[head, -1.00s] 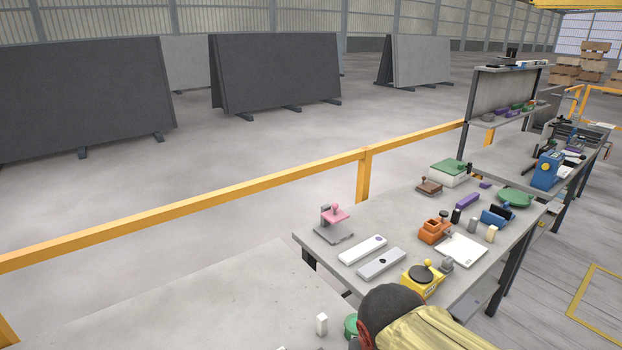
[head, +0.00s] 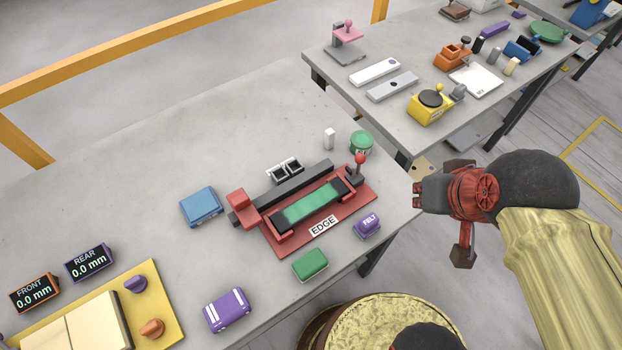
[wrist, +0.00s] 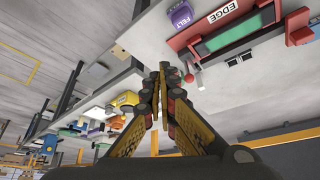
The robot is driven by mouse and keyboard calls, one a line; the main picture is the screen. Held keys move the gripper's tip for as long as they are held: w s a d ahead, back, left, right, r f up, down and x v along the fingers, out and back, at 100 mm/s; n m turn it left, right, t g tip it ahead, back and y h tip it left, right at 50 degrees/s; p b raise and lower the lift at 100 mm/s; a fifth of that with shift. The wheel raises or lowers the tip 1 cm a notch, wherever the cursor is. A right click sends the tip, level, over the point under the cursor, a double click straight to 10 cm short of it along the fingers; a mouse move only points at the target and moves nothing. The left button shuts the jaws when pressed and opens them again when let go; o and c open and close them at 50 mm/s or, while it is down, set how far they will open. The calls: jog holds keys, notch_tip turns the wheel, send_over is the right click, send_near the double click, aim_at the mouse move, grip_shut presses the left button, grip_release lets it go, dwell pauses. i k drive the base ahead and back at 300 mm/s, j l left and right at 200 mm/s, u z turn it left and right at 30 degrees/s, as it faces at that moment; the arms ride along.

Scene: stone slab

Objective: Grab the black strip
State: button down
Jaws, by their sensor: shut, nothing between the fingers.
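My gripper (head: 417,194) is shut and empty. It is off the right end of the stone table, pointing left toward the red fixture. In the wrist view its fingertips (wrist: 166,70) meet. The red fixture (head: 323,227), labelled EDGE, stands on the table; it also shows in the wrist view (wrist: 184,40). A long dark bar (head: 291,186) runs along its back, between a red block and a red-knobbed lever. In front of it lies a green-topped strip with black ends (head: 341,187). I cannot tell which of these is the black strip. Both are clear of my gripper.
A purple FELT block (head: 368,226), a green block (head: 310,265), a green round tin (head: 361,143) and a white block (head: 329,138) surround the fixture. A blue box (head: 201,206) lies left. A second table (head: 425,35) with several items stands behind.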

aim_at(293, 214)
jog(key=k+j+z, duration=0.15)
jog(key=j+z, duration=0.2)
jog(key=k+j+z, duration=0.2)
jog(key=z, duration=0.15)
jog(key=k+j+z, duration=0.35)
jog(key=i+l, duration=0.05)
jog(key=i, duration=0.05)
